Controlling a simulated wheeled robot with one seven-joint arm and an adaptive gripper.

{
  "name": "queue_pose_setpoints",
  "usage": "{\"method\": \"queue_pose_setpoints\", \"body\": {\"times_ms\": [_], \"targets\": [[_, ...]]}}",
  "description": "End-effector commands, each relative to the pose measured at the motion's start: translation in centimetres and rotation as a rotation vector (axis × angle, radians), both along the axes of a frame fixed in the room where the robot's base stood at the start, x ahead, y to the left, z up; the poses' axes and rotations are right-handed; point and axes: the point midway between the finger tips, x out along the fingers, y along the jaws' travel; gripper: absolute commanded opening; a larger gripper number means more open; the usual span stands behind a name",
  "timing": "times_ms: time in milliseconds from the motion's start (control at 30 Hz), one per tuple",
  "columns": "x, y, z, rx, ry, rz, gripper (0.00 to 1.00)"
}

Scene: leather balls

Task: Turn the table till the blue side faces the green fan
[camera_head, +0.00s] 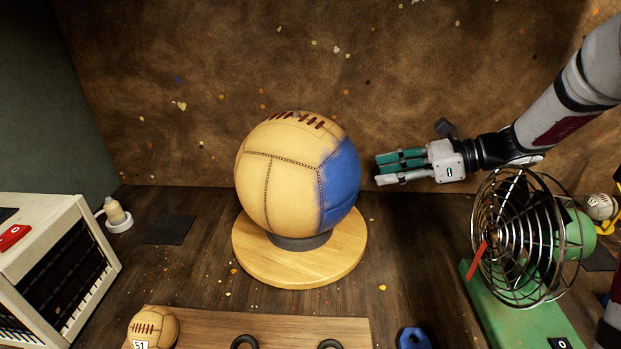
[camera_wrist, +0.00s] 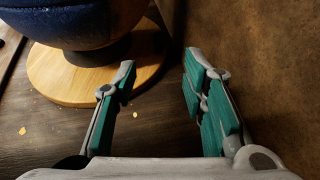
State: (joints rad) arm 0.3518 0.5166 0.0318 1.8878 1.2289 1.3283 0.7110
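A large tan leather ball (camera_head: 279,178) with dark red lacing sits on a dark ring on a round wooden turntable (camera_head: 300,268). Its blue side (camera_head: 341,186) faces right in the head view, toward my gripper and the fan side. The green fan (camera_head: 520,240) with a wire cage stands at the right. My gripper (camera_head: 380,170) is to the right of the ball, apart from it, with its fingers pointing left. In the wrist view my gripper (camera_wrist: 160,72) has its fingers spread with nothing between them. The turntable's edge (camera_wrist: 95,84) and the ball's dark blue underside (camera_wrist: 75,22) show beyond the left finger.
A white heater-like box (camera_head: 60,260) with a red switch stands at the left. A small ball (camera_head: 153,326) lies on a board (camera_head: 290,325) in front. A brown spotted wall rises behind.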

Motion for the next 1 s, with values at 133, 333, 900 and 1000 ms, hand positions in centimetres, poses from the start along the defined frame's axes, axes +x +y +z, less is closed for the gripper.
{"method": "queue_pose_setpoints", "body": {"times_ms": [133,333,900,1000], "targets": [[0.2,1.1,-0.5,0.000,0.001,0.002,0.39],[0.9,4.2,-1.9,0.001,0.003,0.005,0.39],[2.9,12.0,-5.1,-0.001,0.001,0.002,0.39],[2.9,12.3,-5.3,0.000,0.000,0.001,0.39]]}}
